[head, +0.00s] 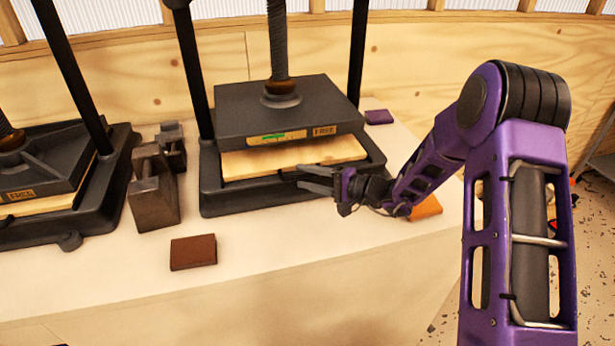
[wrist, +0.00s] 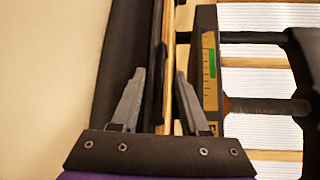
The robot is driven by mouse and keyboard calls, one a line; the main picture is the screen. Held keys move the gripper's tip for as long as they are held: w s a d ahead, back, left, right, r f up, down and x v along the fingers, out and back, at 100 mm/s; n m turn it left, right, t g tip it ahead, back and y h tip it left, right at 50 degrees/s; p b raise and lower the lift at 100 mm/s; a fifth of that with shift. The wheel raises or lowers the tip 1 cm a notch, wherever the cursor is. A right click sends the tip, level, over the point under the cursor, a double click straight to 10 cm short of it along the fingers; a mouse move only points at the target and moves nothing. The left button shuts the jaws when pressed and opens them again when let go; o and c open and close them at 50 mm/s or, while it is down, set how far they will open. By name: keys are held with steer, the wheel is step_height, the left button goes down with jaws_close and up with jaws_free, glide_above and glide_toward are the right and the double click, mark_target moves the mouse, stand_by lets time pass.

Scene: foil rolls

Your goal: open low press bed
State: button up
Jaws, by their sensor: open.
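The middle press has a dark upper plate (head: 235,118) with a tan label and green mark. Below it is a dark bed frame (head: 225,200) holding a light wooden board (head: 255,162). A narrow gap shows between plate and board. My gripper (head: 302,178) is open and empty at the front right of the bed. In the wrist view, my gripper (wrist: 160,72) has its fingers on either side of a dark strip and the wooden board's edge (wrist: 170,40). I cannot tell whether a finger touches. The upper plate (wrist: 207,30) shows at right.
A second press (head: 45,175) stands at left. Metal blocks (head: 153,190) sit between the presses. A brown block (head: 193,252) lies in front, an orange block (head: 427,208) right of my gripper, a purple block (head: 379,117) behind. The front tabletop is otherwise clear.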

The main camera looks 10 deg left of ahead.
jaws_close()
steer(key=shift+r, duration=0.1)
stand_by(1.3)
